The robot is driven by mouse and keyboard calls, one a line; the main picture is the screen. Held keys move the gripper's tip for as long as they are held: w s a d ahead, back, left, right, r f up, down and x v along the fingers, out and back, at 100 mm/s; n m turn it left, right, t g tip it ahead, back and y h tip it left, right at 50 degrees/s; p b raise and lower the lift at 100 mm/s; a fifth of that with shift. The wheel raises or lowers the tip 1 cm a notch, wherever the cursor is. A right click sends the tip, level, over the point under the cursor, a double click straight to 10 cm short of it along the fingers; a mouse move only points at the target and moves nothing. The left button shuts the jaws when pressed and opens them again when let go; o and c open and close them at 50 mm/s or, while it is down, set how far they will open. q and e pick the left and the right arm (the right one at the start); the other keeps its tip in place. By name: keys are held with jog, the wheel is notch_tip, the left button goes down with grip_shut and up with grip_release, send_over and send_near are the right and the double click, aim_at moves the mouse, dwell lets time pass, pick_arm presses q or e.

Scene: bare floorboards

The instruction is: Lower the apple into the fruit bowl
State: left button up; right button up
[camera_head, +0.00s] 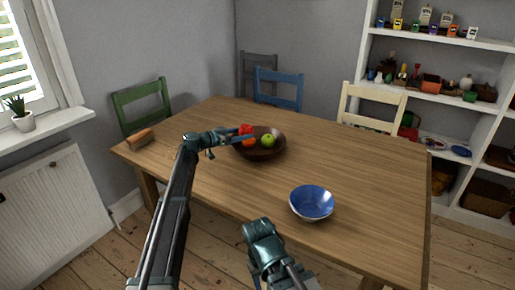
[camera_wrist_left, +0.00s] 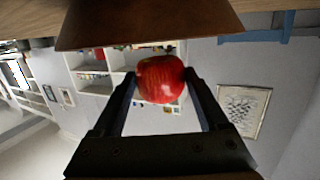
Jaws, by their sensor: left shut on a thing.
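A red apple (camera_head: 246,131) is held in my left gripper (camera_head: 240,138), at the left side of the dark wooden fruit bowl (camera_head: 262,154). In the left wrist view the red apple (camera_wrist_left: 160,79) sits between the two fingers, and the brown bowl (camera_wrist_left: 150,22) shows at the top of this inverted picture. The apple appears at or over the bowl's rim; I cannot tell whether it touches. A green apple (camera_head: 267,140) lies in the bowl. My right gripper (camera_head: 260,235) is near the table's front edge, its fingers not clearly shown.
A blue bowl (camera_head: 312,203) stands near the table's front edge, right of my right gripper. A brown brush-like block (camera_head: 139,139) lies at the left corner. Green, blue, grey and cream chairs surround the wooden table (camera_head: 365,185). The table's right side is clear.

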pick_arm(q)
jog(key=shift+f+b, duration=1.1)
jog(key=shift+f, duration=0.15)
jog(key=shift+f+b, duration=0.35)
jog(key=o, duration=1.3)
